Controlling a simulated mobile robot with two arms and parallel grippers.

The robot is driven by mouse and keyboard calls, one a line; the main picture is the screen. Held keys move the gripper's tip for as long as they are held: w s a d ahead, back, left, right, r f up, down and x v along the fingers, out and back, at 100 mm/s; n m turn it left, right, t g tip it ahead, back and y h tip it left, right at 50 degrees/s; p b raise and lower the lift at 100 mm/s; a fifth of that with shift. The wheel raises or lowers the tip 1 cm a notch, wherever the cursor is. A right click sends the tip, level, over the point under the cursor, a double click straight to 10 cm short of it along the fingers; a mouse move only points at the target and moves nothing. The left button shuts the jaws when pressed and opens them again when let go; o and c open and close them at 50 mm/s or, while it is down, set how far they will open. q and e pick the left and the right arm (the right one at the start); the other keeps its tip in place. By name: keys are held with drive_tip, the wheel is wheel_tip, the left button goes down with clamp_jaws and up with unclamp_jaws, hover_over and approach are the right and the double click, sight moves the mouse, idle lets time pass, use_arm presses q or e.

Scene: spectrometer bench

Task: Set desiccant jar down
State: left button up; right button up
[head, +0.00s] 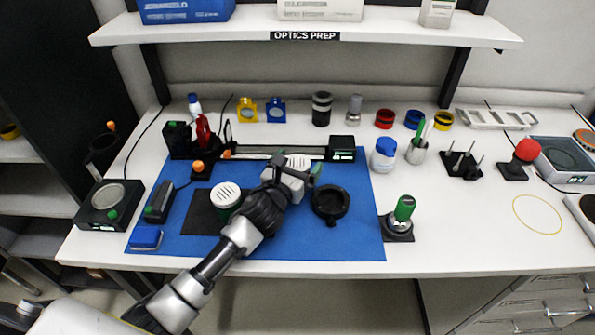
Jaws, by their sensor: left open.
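Two round white slotted lids show on the blue mat (330,240). One tops a dark green jar (226,194) standing on a black pad, left of my left arm. The other belongs to a second jar (298,160), at the back of the mat by the black rail; its body is mostly hidden behind my gripper. I cannot tell from labels which is the desiccant jar. My left gripper (292,170) is open, right at the second jar, its fingers to either side of the lid. Whether they touch it is hidden. My right gripper is not in view.
A black ring holder (330,203) lies just right of my gripper. A green-topped device (401,218) stands at the mat's right edge, with a blue-lidded white jar (384,155) behind. A black rail (255,153) runs behind. The table's right front, near a yellow ring outline (537,214), is free.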

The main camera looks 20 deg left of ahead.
use_arm(q)
drive_tip(key=shift+w, duration=0.2)
drive_tip(key=shift+s, duration=0.1)
drive_tip(key=c, duration=0.9)
drive_tip(key=shift+c, duration=1.1)
drive_tip(key=shift+r, duration=0.15)
